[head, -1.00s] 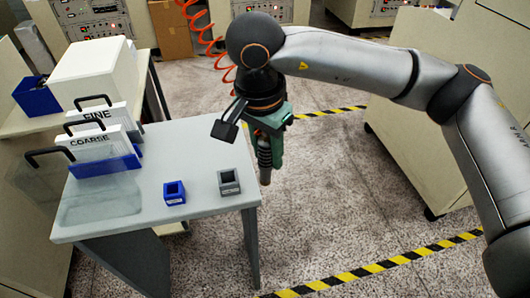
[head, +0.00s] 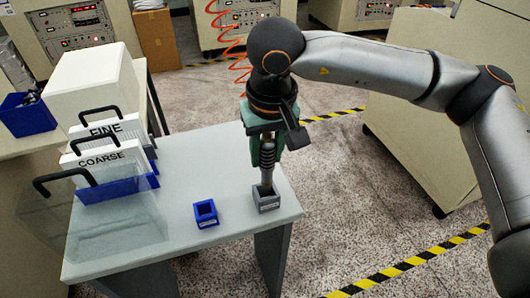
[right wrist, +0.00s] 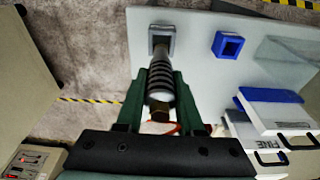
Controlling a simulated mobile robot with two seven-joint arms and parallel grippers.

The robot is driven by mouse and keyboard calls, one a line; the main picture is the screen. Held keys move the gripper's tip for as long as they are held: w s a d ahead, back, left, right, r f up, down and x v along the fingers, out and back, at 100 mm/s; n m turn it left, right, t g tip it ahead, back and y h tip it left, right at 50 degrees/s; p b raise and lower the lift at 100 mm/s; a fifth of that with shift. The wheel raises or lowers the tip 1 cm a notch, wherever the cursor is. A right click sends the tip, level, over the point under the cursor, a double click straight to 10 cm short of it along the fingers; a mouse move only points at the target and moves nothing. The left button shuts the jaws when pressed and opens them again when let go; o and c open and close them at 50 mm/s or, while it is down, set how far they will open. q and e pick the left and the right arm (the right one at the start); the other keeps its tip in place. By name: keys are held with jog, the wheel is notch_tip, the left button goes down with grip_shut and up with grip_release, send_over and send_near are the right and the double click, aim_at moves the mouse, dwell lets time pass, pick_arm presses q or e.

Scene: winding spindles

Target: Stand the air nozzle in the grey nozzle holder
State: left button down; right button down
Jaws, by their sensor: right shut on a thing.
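The nozzle is about upright over the grey nozzle holder (head: 267,204), a small square block with a label at the table's right front. Its lower end is at the holder's opening; I cannot tell how far inside it is. In the right wrist view the nozzle (right wrist: 160,82) runs between the fingers toward the grey holder (right wrist: 153,50). My left gripper is not in view.
A blue holder (head: 206,213) stands to the left of the grey one on the grey table (head: 187,170). Blue racks with cards marked FINE (head: 107,128) and COARSE (head: 100,158) stand at the left. A red coiled hose (head: 236,62) hangs behind my gripper.

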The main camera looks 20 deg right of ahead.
aim_at(266, 176)
jog(key=shift+w+a+f, duration=0.1)
jog(key=shift+f+b, duration=1.1)
jog(key=shift+f, duration=1)
jog(key=shift+f+b, duration=0.75)
jog(key=shift+f, duration=0.2)
jog(key=shift+f+b, duration=0.2)
jog(key=shift+b, duration=0.25)
jog(key=shift+c, duration=2.3)
grip_release()
